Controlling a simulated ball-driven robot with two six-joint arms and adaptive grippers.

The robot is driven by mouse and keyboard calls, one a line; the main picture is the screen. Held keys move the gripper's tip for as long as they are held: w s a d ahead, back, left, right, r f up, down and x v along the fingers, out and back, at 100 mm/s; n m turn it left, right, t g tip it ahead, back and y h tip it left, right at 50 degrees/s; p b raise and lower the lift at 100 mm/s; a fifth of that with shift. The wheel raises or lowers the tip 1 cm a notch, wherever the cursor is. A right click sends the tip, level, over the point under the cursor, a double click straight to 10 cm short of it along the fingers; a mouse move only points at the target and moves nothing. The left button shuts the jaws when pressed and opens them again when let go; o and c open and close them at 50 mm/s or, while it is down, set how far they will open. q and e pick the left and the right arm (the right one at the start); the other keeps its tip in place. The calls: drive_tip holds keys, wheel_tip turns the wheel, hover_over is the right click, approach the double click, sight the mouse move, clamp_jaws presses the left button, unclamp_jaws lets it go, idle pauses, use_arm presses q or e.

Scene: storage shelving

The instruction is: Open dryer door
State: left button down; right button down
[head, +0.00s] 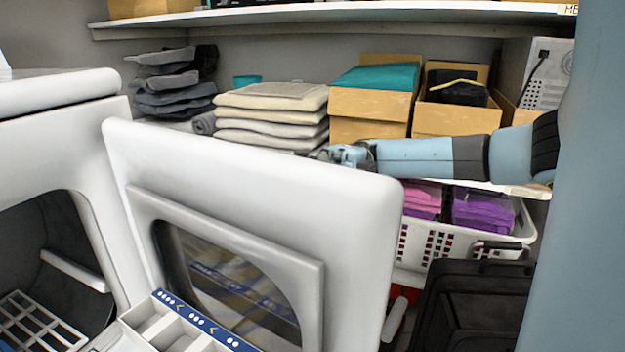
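The white dryer (62,150) stands at the left, with its dark round opening showing. Its door (270,180) stands swung open at a wide angle, its inner side with a dark window (225,280) facing me. My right arm comes in from the right behind the door. Its gripper (335,154) is at the door's top edge, on the far side, partly hidden by the door. I cannot tell whether its fingers touch the door or are open. My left gripper is not in view.
A shelf behind holds folded beige cloths (270,115), dark folded cloths (172,85) and cardboard boxes (372,100). A white basket (425,245) with pink and purple cloths and black crates (475,305) stand right of the door.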

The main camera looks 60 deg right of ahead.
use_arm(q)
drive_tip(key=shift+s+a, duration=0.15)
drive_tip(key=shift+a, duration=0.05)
use_arm(e)
drive_tip(key=shift+f, duration=0.25)
